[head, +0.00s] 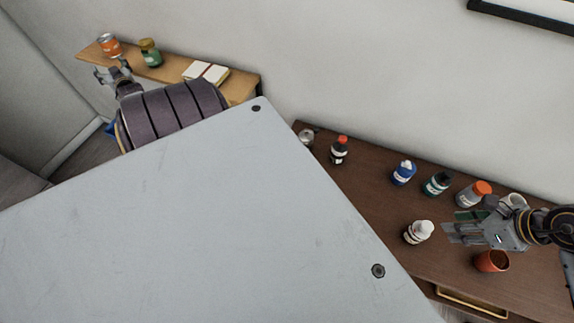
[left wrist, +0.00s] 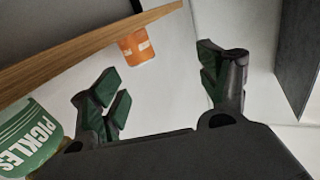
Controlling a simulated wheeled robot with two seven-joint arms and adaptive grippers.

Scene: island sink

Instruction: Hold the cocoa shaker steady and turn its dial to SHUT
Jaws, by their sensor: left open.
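I cannot tell for sure which item is the cocoa shaker; no dial or SHUT mark is readable. A small metallic container (head: 307,136) stands at the far left end of the brown table, partly hidden. A grey jar with an orange top (head: 473,194) stands further right. My right gripper (head: 452,231) is over the right of the table, beside a white-capped bottle (head: 419,231); whether its fingers are apart is unclear. My left gripper (head: 112,73) is open and empty by the wooden shelf. Its spread fingers show in the left wrist view (left wrist: 160,90).
The wooden shelf (head: 178,70) holds an orange can (head: 109,45), a green pickles jar (head: 151,53) and an open book (head: 206,72). On the brown table (head: 365,205) stand a red-capped bottle (head: 339,150), a blue bottle (head: 403,173), a teal bottle (head: 437,184) and an orange-red cup (head: 491,261).

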